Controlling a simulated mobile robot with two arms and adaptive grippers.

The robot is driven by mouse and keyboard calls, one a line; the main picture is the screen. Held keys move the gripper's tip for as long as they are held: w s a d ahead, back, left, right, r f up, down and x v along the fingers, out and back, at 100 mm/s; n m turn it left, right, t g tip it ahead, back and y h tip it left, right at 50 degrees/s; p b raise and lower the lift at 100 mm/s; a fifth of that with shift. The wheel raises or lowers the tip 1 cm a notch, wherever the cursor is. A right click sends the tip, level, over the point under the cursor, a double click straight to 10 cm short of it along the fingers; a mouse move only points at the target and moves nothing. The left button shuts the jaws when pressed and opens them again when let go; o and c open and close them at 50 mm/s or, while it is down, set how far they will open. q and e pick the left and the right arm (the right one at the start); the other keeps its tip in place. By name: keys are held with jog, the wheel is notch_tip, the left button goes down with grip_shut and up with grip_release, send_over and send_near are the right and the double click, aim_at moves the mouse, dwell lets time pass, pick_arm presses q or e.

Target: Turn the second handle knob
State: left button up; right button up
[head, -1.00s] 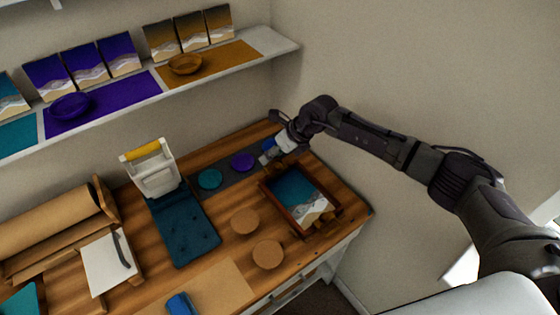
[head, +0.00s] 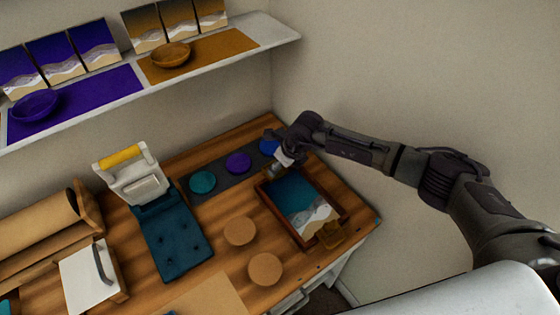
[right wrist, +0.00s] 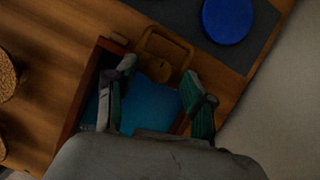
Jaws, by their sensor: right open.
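A wooden-framed tray (head: 265,203) with a teal, white and sand resin picture (head: 300,203) lies at the right end of the bench. A brass-coloured handle (head: 331,234) is at its near right end. Another brass-coloured handle (right wrist: 150,35) with a round knob (right wrist: 158,71) shows at the tray's far end in the right wrist view. My right gripper (head: 272,173) is over that far end. In the right wrist view my right gripper (right wrist: 160,78) is open, with its fingers on either side of the knob; contact cannot be told. My left gripper is out of view.
Teal (head: 202,182), purple (head: 238,163) and blue (right wrist: 228,18) discs lie on a dark strip (head: 220,173) behind the tray. Two cork discs (head: 240,231) lie left of it. A white-framed press (head: 133,181) stands further left. A wall rises at the right.

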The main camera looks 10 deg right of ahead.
jog(key=shift+w+a+f, duration=0.1)
jog(key=shift+a+f, duration=0.05)
jog(key=shift+f, duration=0.2)
jog(key=shift+c, duration=0.4)
grip_shut()
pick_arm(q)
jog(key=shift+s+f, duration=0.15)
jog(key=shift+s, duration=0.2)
